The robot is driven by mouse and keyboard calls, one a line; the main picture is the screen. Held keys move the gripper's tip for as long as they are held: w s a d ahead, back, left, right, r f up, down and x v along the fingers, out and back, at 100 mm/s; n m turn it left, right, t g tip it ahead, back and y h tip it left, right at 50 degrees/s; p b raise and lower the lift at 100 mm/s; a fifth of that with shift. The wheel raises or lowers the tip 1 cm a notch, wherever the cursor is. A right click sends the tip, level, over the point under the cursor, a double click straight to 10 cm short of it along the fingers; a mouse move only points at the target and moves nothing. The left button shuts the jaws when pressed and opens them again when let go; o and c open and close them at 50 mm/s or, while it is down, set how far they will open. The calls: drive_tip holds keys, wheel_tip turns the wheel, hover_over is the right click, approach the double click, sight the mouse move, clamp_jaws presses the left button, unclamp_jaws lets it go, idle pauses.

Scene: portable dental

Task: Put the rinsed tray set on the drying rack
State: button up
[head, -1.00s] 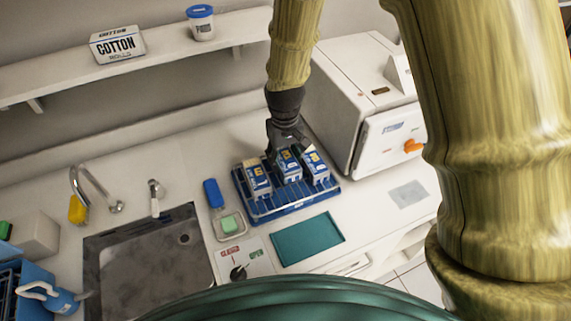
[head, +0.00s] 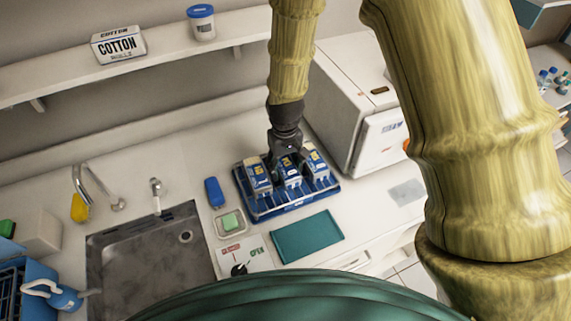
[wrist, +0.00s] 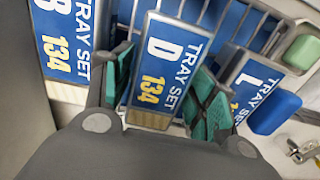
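Three blue-and-white tray sets stand side by side in a blue wire rack (head: 268,211) on the counter. In the wrist view their labels read TRAY SET B 134 (wrist: 68,40), TRAY SET D 134 (wrist: 165,65) and TRAY SET L (wrist: 255,90), its number partly hidden. My gripper (head: 287,158) is down over the middle set, D. In the wrist view my gripper's green finger pads (wrist: 163,88) stand on either side of D, spread apart, with narrow gaps beside it. Firm contact does not show. B and L stand just outside the fingers.
A white box-shaped machine (head: 350,110) stands close behind and right of the rack. A teal mat (head: 307,237) lies in front. A sink (head: 140,250), a green sponge (head: 230,222) and a blue object (head: 213,192) are to the left. A shelf (head: 150,68) runs above.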

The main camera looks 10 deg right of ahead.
sight(285, 164)
wheel_tip(285, 164, up, 12)
drive_tip(key=b, duration=0.3)
drive_tip(key=shift+r+b, duration=0.15)
drive_tip(key=shift+b, duration=0.25)
idle(0.4)
